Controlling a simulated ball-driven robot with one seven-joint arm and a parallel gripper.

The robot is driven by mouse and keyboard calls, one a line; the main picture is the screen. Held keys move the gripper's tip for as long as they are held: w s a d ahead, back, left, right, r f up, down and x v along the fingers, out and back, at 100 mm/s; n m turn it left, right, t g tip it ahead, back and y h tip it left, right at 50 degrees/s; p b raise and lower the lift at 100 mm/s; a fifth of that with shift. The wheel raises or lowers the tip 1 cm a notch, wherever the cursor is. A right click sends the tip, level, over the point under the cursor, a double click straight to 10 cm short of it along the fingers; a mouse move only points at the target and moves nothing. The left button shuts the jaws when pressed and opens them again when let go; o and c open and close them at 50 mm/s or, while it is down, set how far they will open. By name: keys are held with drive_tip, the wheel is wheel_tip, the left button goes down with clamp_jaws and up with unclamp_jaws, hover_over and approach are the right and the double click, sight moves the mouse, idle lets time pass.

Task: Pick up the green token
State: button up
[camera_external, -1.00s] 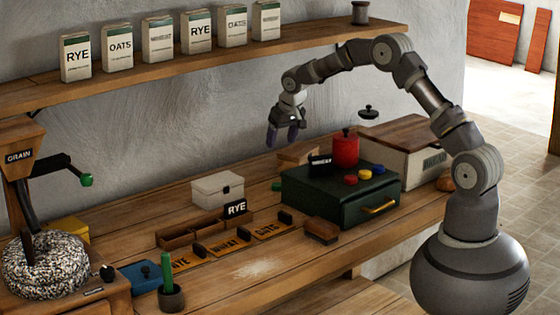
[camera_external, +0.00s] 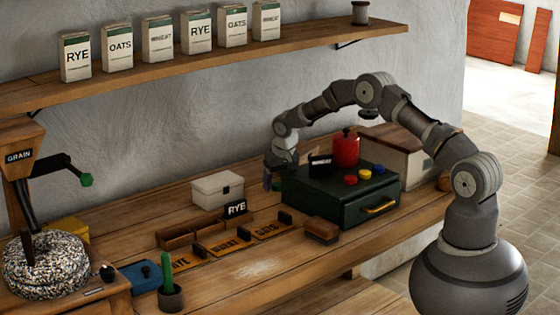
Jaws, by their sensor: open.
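The green token (camera_external: 277,187) lies on the wooden bench just left of the dark green box (camera_external: 330,205). Only a small part of it shows. My gripper (camera_external: 271,182) is open and points down at the token, its fingers low beside it. The fingers partly hide the token, and I cannot tell whether they touch it or stand around it.
Red (camera_external: 350,180), yellow (camera_external: 365,174) and blue (camera_external: 378,169) tokens lie on the green box, with a red canister (camera_external: 346,150) behind. A white box (camera_external: 217,190) stands left of my gripper. A shelf (camera_external: 200,55) runs above.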

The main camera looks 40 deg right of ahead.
drive_tip(key=c, duration=1.1)
drive_tip(key=shift+r, duration=0.1)
drive_tip(key=shift+c, duration=0.2)
